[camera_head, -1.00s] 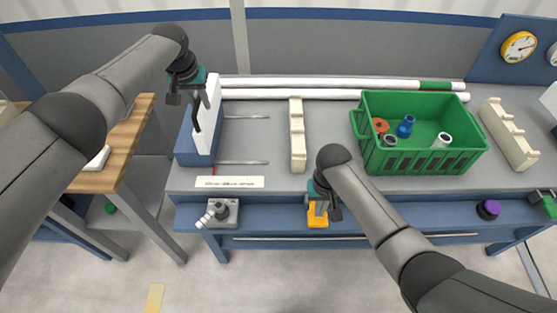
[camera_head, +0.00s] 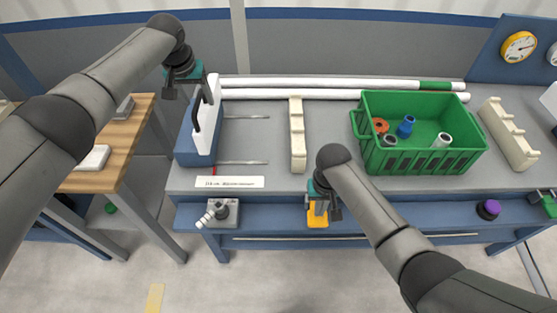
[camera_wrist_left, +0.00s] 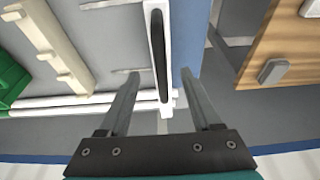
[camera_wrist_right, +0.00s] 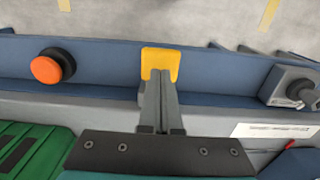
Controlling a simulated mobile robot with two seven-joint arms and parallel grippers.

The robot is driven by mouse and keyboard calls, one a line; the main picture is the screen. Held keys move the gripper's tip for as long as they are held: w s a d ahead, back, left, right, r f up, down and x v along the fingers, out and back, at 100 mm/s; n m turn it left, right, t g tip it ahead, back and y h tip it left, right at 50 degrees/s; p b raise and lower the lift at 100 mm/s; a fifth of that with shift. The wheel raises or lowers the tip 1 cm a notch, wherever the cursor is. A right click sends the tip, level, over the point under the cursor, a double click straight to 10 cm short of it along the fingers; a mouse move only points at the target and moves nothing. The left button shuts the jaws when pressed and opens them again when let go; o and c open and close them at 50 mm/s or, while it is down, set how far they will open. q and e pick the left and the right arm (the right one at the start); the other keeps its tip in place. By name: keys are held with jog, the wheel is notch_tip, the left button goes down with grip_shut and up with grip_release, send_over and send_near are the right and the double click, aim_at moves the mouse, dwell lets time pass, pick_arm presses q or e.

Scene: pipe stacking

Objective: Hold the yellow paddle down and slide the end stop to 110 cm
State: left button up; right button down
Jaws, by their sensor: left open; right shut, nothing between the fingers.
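The end stop is a white upright plate (camera_head: 208,140) with a black handle (camera_head: 195,118) on a blue block (camera_head: 188,152), at the left of the bench. In the left wrist view the handle (camera_wrist_left: 159,60) shows between the open fingers of my left gripper (camera_wrist_left: 159,78). In the head view my left gripper (camera_head: 175,92) is at the plate's back left; I cannot tell its height over the handle. The yellow paddle (camera_head: 317,220) is on the bench's lower front ledge. My right gripper (camera_wrist_right: 158,74) is shut and empty, its tips over or on the paddle (camera_wrist_right: 161,58); contact is unclear.
Two slim rods (camera_head: 242,162) extend right from the block. A white printed strip (camera_head: 230,182) lies in front. A cream rack (camera_head: 297,135), a green crate (camera_head: 372,150) and long white pipes (camera_head: 300,84) fill the bench. A joystick box (camera_head: 220,212) sits left of the paddle.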

pick_arm(q)
jog(key=shift+v, duration=2.6)
pick_arm(e)
jog(key=shift+r, duration=0.1)
notch_tip(320, 180, up, 10)
pick_arm(q)
jog(key=shift+f, duration=0.1)
pick_arm(e)
jog(key=shift+s, duration=0.1)
